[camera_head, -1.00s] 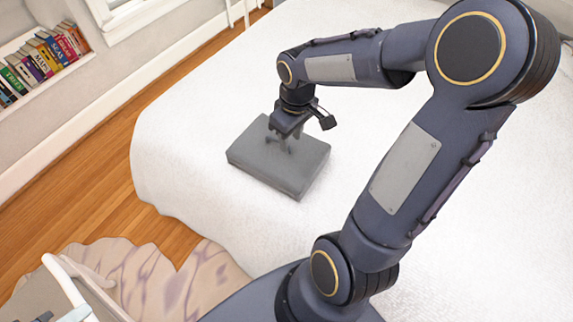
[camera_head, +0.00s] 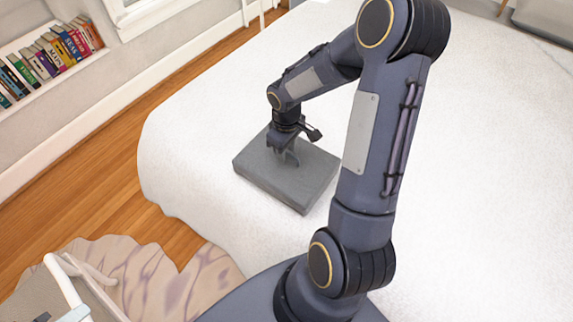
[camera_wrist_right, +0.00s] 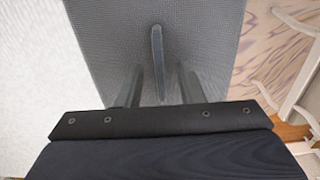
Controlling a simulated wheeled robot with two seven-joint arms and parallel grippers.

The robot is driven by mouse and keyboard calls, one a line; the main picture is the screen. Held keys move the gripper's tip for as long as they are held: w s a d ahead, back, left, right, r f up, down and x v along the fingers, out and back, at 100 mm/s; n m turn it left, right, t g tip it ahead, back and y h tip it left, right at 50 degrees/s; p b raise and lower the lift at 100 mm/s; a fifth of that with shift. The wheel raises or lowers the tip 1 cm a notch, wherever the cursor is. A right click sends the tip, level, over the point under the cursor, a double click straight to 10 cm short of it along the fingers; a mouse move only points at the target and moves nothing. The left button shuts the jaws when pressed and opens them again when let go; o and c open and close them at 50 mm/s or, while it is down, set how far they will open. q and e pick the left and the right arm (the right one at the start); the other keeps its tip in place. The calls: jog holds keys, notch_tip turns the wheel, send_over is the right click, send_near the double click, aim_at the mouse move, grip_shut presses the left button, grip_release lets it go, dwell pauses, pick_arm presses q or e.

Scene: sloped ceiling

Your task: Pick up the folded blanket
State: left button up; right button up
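The folded blanket (camera_head: 300,188) is a flat grey rectangular slab lying on the white bed near its left edge. My right gripper (camera_head: 289,158) points down at the blanket's upper part, with its fingers at or just above the top surface. In the right wrist view the blanket (camera_wrist_right: 205,45) fills the middle behind the grey fingers of the right gripper (camera_wrist_right: 157,60). My left gripper is not in view.
The white bed (camera_head: 470,190) is wide and clear around the blanket. A bookshelf (camera_head: 50,60) stands at the upper left.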

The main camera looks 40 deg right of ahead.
grip_shut()
dwell(1.4)
